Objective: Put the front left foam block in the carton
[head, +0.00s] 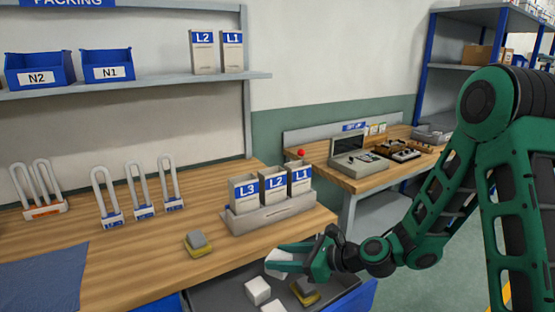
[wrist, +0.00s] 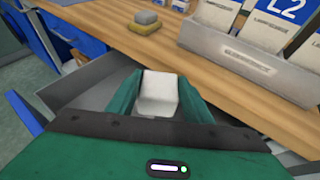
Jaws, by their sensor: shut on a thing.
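My gripper (head: 290,262) is shut on a white foam block (head: 277,264), held near the table's front edge, over a dark open drawer (head: 215,295). In the wrist view the held block (wrist: 158,93) sits between the two green fingers. Two more white foam blocks (head: 258,290) (head: 272,306) lie in the drawer below. Open-topped cartons marked L3 (head: 243,195), L2 (head: 272,186) and L1 (head: 299,181) stand in a grey holder (head: 270,216) on the table, up from the gripper. Their insides are hidden.
A grey-and-yellow block (head: 198,243) lies on the table (head: 140,265), and a similar one (head: 304,290) lies in the drawer. Tall white loop-shaped items (head: 137,190) stand at left, near a blue cloth (head: 45,275). A shelf (head: 130,88) hangs above. The middle table front is clear.

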